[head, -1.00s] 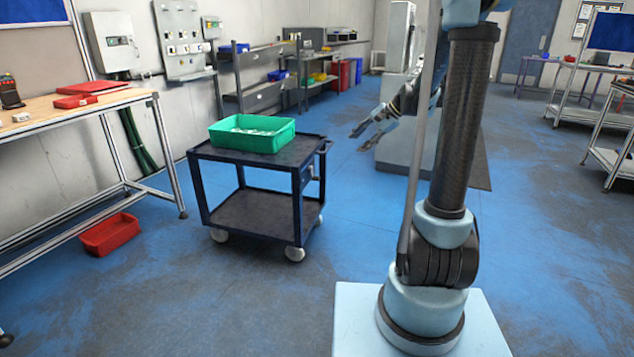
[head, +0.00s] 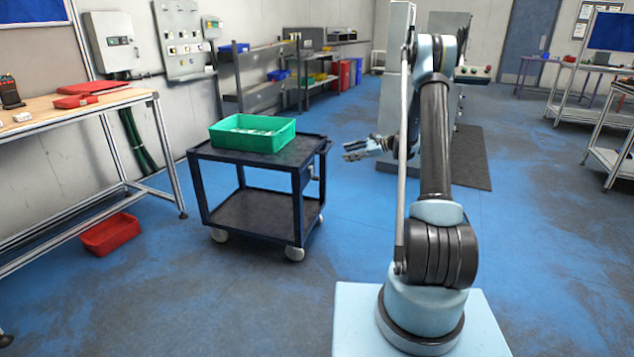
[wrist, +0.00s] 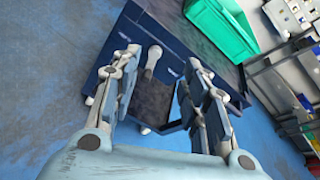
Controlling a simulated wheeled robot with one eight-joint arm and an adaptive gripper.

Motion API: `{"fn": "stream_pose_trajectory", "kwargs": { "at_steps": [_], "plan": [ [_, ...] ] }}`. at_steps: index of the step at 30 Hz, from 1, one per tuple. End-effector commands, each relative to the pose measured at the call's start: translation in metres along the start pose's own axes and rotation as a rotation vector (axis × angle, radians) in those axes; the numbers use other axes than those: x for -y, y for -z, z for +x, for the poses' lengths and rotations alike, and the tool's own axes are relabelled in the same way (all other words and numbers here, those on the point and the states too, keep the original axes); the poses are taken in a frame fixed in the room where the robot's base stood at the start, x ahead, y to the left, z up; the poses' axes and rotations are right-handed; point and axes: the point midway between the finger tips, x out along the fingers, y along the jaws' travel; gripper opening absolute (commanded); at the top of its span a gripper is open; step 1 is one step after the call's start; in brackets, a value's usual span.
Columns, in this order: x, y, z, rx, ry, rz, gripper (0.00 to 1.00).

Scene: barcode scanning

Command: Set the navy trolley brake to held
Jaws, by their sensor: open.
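The navy trolley (head: 300,203) stands left of my arm, with a dark top deck and a lower shelf. It also shows in the wrist view (wrist: 178,50), tilted. A pale grey lever-like part (wrist: 152,62) is on its near side; it appears between my fingers in the wrist view. I take it for the brake lever, but its setting is unclear. A small dark fitting (head: 312,171) shows on that side in the head view. My gripper (head: 347,151) is open and empty, just right of the trolley; its fingers (wrist: 161,58) are apart and touch nothing visible.
A green bin (head: 252,142) sits on the trolley top, close to where my gripper points. A workbench (head: 80,110) stands at the left, with a red bin (head: 110,234) on the floor beneath. The blue floor in front of the trolley is clear.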

Motion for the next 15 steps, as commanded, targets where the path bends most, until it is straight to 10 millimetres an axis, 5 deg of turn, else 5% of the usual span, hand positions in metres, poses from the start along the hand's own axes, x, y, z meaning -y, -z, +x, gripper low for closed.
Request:
{"fn": "stream_pose_trajectory", "kwargs": {
  "at_steps": [15],
  "plan": [
    [-0.011,0.126,0.051,0.241,0.073,0.284,0.41]
  ]
}}
